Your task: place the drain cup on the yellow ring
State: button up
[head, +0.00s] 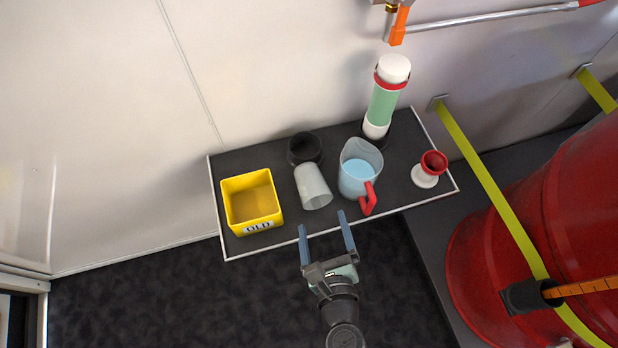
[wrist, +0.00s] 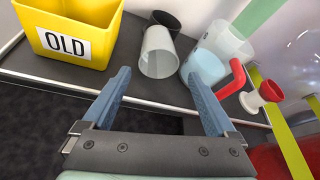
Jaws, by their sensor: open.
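A pale translucent cup (head: 312,187), which looks like the drain cup, is on the dark shelf between the yellow bin and the jug; I cannot tell whether it stands upright. It also shows in the wrist view (wrist: 158,54), just beyond my fingertips. My gripper (head: 323,222) is open and empty at the shelf's front edge, short of the cup. In the wrist view its blue fingers (wrist: 157,74) are spread wide, apart from the cup. I cannot make out a yellow ring in either view.
The shelf (head: 282,226) also bears a yellow bin marked OLD (head: 235,203), a black cup-like holder (head: 304,148), a jug of blue liquid with red handle (head: 357,180), a green-and-white cylinder (head: 383,103) and a red-and-white piece (head: 427,172). A red tank (head: 560,220) stands right.

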aim_at(313, 186)
jog(key=b+x, duration=0.1)
jog(key=x, duration=1.1)
jog(key=shift+w+a+b, duration=0.15)
jog(key=shift+w+b, duration=0.1)
jog(key=shift+b, duration=0.05)
jog(key=shift+r, duration=0.1)
jog(key=c, duration=1.2)
jog(key=shift+r, duration=0.1)
